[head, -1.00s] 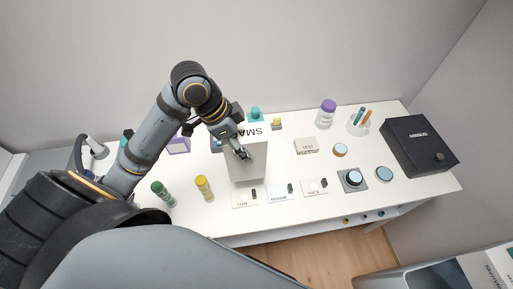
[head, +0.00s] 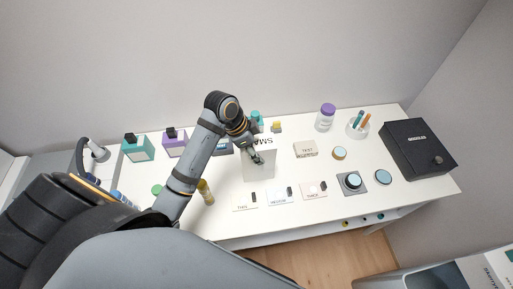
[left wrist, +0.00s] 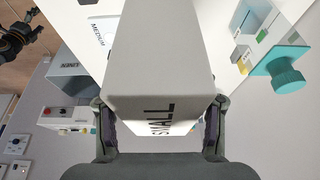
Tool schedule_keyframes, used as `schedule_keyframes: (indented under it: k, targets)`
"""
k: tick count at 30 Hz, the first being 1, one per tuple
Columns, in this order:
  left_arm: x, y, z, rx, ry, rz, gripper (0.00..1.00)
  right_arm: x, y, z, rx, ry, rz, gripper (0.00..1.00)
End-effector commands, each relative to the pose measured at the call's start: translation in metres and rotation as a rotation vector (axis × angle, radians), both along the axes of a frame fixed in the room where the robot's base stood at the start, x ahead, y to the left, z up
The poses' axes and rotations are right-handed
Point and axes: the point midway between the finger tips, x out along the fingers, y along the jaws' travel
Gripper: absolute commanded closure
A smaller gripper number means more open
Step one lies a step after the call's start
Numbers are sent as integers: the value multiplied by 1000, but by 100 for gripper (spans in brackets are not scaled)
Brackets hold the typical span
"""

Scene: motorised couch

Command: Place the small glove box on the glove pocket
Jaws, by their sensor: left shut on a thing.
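The small glove box (head: 258,171) is a pale grey-white box with "SMALL" lettering, near the middle of the white table. My left gripper (head: 258,159) is shut on it, with its fingers on opposite sides. In the left wrist view the box (left wrist: 160,50) fills the middle, between the two fingers of the gripper (left wrist: 160,132). I cannot tell whether its underside touches the table. I cannot pick out the glove pocket for certain. A dark jointed part (left wrist: 18,35) at the left edge of the wrist view may be my right arm; its jaws are unclear.
Small cards labelled THIN (head: 242,203), MEDIUM (head: 281,197) and THICK (head: 312,190) lie in front of the box. A yellow-capped bottle (head: 205,192) stands to its left. A TEST block (head: 306,149), purple-capped bottle (head: 325,118) and black box (head: 419,149) are to the right.

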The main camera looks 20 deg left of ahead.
Motion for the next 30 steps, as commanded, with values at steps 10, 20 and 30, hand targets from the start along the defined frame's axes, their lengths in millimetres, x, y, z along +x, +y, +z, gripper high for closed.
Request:
schedule_keyframes:
  k: [10, 20, 30]
  targets:
    - [0, 0, -2, -1, -1, 0, 23, 0, 5, -1, 6, 0, -2, 19]
    - [0, 0, -1, 0, -1, 0, 19, 0, 5, -1, 5, 0, -1, 19]
    - [-11, 22, 57, 10, -7, -2, 19, 0, 0, -4, 0, 0, 0, 19]
